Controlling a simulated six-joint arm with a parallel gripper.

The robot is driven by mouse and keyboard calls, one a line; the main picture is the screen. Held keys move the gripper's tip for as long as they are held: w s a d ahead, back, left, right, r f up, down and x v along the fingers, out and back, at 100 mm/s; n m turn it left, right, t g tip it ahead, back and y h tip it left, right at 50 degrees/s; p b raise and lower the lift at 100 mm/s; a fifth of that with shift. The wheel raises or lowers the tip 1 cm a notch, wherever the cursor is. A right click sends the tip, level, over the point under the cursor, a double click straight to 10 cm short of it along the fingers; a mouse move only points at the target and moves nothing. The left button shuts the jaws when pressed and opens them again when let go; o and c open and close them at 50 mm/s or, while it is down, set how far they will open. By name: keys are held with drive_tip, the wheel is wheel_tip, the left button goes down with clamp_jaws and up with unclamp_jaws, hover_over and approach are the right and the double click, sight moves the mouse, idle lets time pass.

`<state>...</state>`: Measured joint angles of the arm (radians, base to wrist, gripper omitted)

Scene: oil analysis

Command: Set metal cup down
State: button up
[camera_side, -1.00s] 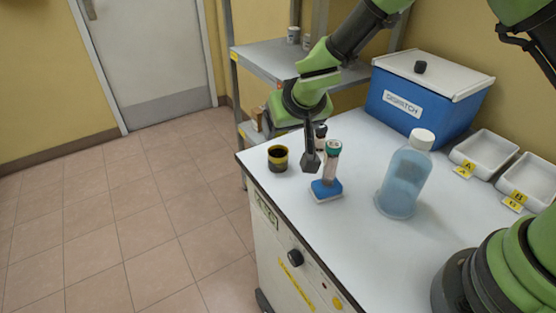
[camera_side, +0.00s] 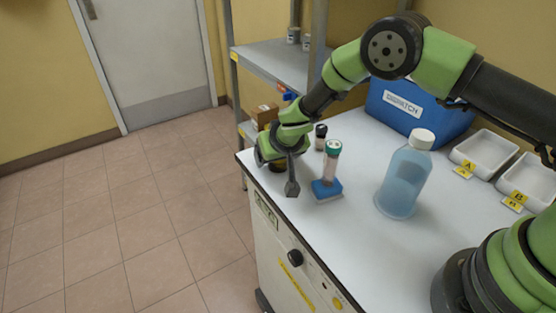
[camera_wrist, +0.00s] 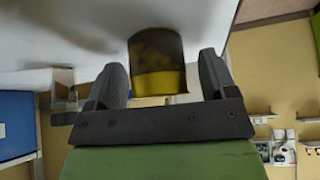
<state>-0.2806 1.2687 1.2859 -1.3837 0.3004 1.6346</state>
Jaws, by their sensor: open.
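The metal cup (camera_wrist: 157,55), dark with a yellow band, shows in the wrist view between the two fingers of my gripper (camera_wrist: 162,78). The fingers are apart, one on each side of the cup. In the side view my gripper (camera_side: 280,171) is low at the table's left front corner. One dark finger points down there, and the gripper hides most or all of the cup. I cannot tell from the side view how the cup's base meets the table (camera_side: 350,230).
A tube with a green cap (camera_side: 331,162) stands in a blue holder (camera_side: 326,189) just right of my gripper. A small dark-capped bottle (camera_side: 320,137) is behind it. A large clear bottle (camera_side: 404,178), white trays (camera_side: 482,150) and a blue box (camera_side: 410,110) are farther right.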

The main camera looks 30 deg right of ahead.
drive_tip(key=shift+w+f, duration=0.1)
drive_tip(key=shift+f, duration=0.1)
drive_tip(key=c, duration=1.1)
drive_tip(key=shift+r, duration=0.15)
